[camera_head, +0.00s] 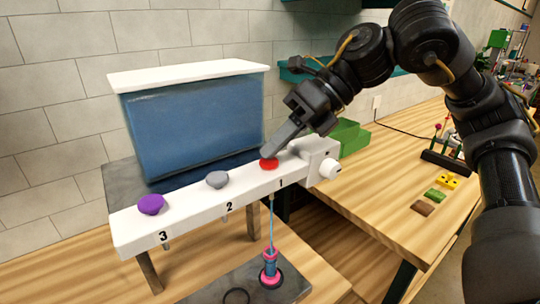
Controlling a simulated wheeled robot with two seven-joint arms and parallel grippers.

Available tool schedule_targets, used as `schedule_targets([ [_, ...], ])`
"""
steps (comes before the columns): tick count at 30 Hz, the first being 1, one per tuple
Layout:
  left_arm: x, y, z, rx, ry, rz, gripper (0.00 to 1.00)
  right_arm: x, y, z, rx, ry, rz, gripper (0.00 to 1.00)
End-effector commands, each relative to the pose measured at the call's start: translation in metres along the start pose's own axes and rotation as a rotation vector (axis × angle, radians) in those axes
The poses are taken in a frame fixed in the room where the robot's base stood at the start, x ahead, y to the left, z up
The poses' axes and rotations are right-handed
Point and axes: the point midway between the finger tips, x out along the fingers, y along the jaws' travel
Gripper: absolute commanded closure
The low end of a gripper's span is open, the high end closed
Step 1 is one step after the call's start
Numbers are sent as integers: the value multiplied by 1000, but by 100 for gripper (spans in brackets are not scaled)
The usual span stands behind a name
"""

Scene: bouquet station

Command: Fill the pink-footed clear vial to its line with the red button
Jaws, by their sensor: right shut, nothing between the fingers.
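The red button (269,164) sits on the white dispenser bar above the number 1. My right gripper (270,151) is shut, and its fingertips are down at the red button, seemingly touching it. A thin blue stream (271,222) runs from the spout below that button. It falls into the pink-footed clear vial (270,263), which stands upright on the dark plate under spout 1. Blue liquid shows in the vial; its level against the line is too small to tell. My left gripper is out of view.
The white dispenser bar (190,211) also carries a grey button (217,179) and a purple button (151,204). A blue tank (195,125) stands behind it. A dark ring (236,297) marks the plate (205,295). A green box (350,138) and small coloured blocks (435,195) lie right.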

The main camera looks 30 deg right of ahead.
Motion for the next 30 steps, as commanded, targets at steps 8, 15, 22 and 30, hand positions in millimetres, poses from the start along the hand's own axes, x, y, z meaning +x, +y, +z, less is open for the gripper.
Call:
schedule_targets([
  [8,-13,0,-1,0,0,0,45,-10,7,7,0,1,0,100],
  [15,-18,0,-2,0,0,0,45,-14,10,10,0,1,0,100],
  [22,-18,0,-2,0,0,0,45,-14,10,10,0,1,0,100],
  [30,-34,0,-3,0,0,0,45,-26,19,19,0,0,0,100],
])
